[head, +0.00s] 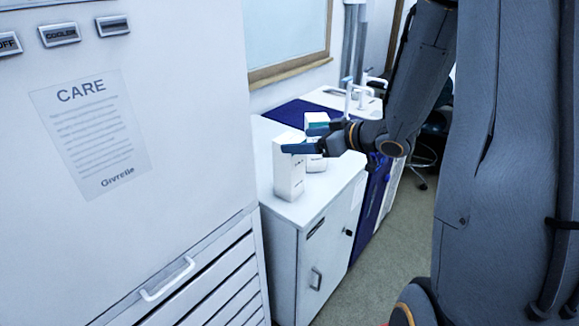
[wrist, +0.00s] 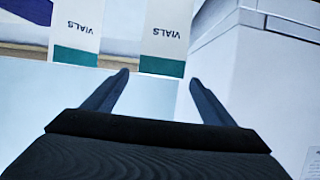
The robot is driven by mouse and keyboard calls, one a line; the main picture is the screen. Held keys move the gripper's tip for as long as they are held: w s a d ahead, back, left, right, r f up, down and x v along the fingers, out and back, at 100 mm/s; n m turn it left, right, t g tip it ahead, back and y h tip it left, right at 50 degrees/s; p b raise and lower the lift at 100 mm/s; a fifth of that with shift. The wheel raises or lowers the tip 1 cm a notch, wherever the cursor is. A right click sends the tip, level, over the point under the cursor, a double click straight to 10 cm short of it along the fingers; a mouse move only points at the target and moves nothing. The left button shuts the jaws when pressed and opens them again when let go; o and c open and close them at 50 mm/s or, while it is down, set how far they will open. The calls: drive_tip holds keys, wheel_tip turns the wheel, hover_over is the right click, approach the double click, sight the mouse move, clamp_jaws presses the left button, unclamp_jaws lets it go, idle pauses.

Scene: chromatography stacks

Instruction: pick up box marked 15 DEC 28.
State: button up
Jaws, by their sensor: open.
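In the head view, white boxes stand on a white cabinet top: a tall front box (head: 288,175), one just behind it (head: 317,163) and one farther back (head: 316,119). The wrist view shows two white boxes with teal bands, both reading VIALS upside down: a left one (wrist: 77,28) and a right one (wrist: 167,32). No 15 DEC 28 marking is readable, so I cannot tell which box bears it. My gripper (wrist: 160,78) is open and empty, the right VIALS box ahead between its fingertips. In the head view my gripper (head: 306,139) is at the box tops, partly hiding them.
The white cabinet (head: 313,207) has a door and handle. A tall white unit (head: 150,100) with a CARE notice and drawers fills the left. A dark blue surface (head: 292,112) and white taps (head: 362,90) lie beyond.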

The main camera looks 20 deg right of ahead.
sight(292, 140)
drive_tip(key=shift+p+x, duration=0.4)
drive_tip(key=shift+x, duration=1.35)
drive_tip(key=c, duration=1.6)
